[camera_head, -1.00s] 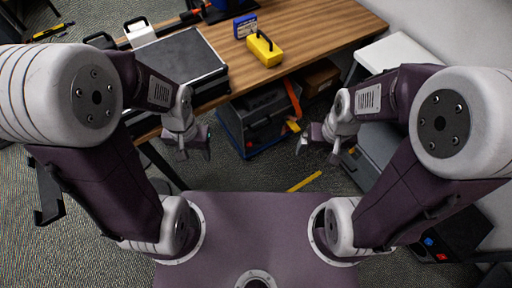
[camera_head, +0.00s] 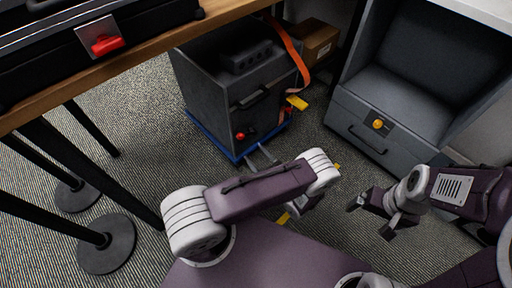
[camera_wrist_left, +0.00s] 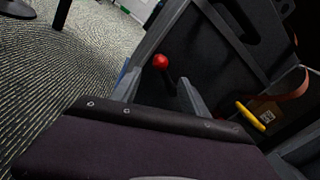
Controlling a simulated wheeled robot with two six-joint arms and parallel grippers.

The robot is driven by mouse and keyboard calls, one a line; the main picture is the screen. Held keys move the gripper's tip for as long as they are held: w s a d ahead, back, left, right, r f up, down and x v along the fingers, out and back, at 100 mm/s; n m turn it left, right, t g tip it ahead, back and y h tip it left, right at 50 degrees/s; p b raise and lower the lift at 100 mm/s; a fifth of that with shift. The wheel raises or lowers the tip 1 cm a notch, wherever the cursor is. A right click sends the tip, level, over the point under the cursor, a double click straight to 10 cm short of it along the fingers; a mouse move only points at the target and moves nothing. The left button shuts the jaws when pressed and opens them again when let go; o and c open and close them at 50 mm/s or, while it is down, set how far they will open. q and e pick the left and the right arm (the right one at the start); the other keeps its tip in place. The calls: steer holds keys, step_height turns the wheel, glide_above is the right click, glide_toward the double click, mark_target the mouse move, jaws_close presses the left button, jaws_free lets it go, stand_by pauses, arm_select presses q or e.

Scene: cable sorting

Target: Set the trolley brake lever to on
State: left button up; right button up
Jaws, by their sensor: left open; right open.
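A dark grey trolley (camera_head: 207,98) stands on a blue base (camera_head: 212,138) under the table edge. A small red knob (camera_head: 240,136), apparently the brake lever's end, is low on its front. The knob also shows in the left wrist view (camera_wrist_left: 160,62), just beyond the fingers. Which way the lever is set cannot be told. My left gripper (camera_head: 261,156) is open just in front of the knob, apart from it as far as I can see; its fingers also show in the left wrist view (camera_wrist_left: 160,92). My right gripper (camera_head: 371,218) is open and empty, well to the right.
A yellow tag (camera_head: 297,103) and an orange strap (camera_head: 289,48) hang at the trolley's right side. A grey cabinet with a drawer (camera_head: 375,138) stands on the right. A wooden table (camera_head: 150,48) and black post bases (camera_head: 106,243) are on the left. Carpet lies between.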

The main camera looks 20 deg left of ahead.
mark_target(247, 134)
arm_select(q)
steer(key=b+x, duration=0.4)
steer(key=x, duration=0.5)
jaws_close()
stand_by(1.3)
